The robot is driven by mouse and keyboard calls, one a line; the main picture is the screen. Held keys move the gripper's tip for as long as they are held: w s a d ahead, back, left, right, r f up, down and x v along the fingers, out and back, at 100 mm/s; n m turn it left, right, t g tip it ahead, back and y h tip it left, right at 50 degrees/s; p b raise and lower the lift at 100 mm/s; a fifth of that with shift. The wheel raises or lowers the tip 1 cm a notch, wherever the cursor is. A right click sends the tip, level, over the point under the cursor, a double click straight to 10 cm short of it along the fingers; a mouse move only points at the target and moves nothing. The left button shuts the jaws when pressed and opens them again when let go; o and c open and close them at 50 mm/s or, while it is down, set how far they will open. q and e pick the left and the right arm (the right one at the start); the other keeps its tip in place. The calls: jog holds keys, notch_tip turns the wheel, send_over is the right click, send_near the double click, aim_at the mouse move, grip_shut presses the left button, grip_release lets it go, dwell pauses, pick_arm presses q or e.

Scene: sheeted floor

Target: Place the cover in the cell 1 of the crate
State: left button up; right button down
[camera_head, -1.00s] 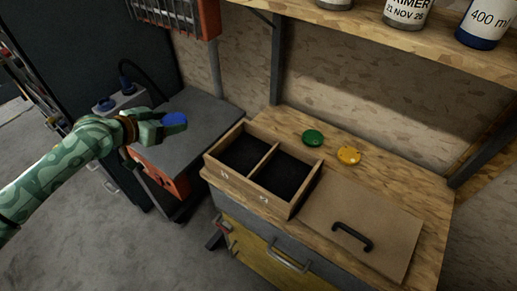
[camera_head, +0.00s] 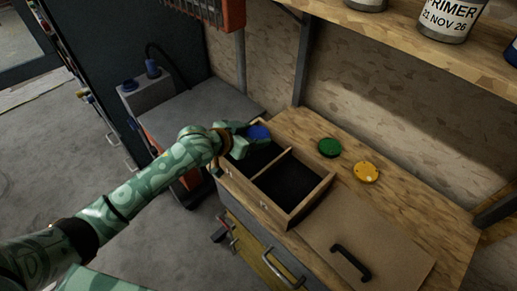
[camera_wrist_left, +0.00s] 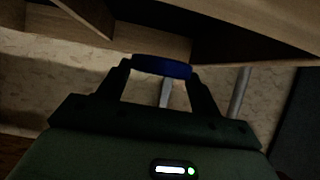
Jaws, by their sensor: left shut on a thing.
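A round blue cover (camera_head: 260,132) is held between the fingers of my left gripper (camera_head: 250,139). It also shows between the fingertips in the left wrist view (camera_wrist_left: 162,67). The gripper is shut on it and is at the far left part of the wooden crate (camera_head: 275,211), in front of the left cell in the head view. The crate is open and has two dark-floored cells split by a divider (camera_head: 272,163). My gripper and arm hide much of the left cell; the right cell looks empty. The cell numbers cannot be read. My right gripper is not in view.
A green round cover (camera_head: 329,147) and a yellow one (camera_head: 366,172) lie on the wooden bench behind the crate. A brown board with a black handle (camera_head: 351,262) lies right of the crate. A shelf with cans (camera_head: 452,17) overhangs the back.

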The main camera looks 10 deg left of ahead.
aim_at(258, 154)
pick_arm(q)
jog(key=shift+s+d+f, duration=0.1)
jog(key=shift+d+f, duration=0.55)
jog(key=shift+f, duration=0.2)
notch_tip(258, 154, down, 4)
jog(key=shift+d+r+b, duration=0.15)
jog(key=shift+r+b, duration=0.05)
jog(key=shift+b, duration=0.9)
jog(key=shift+r, duration=0.15)
jog(key=o, duration=0.9)
jog(key=shift+c, duration=0.2)
jog(key=shift+s+r, duration=0.1)
jog(key=p+v, duration=0.4)
jog(key=v, duration=0.7)
jog(key=shift+s+a+r, duration=0.15)
jog(key=shift+s+a, duration=0.05)
jog(key=shift+s, duration=0.1)
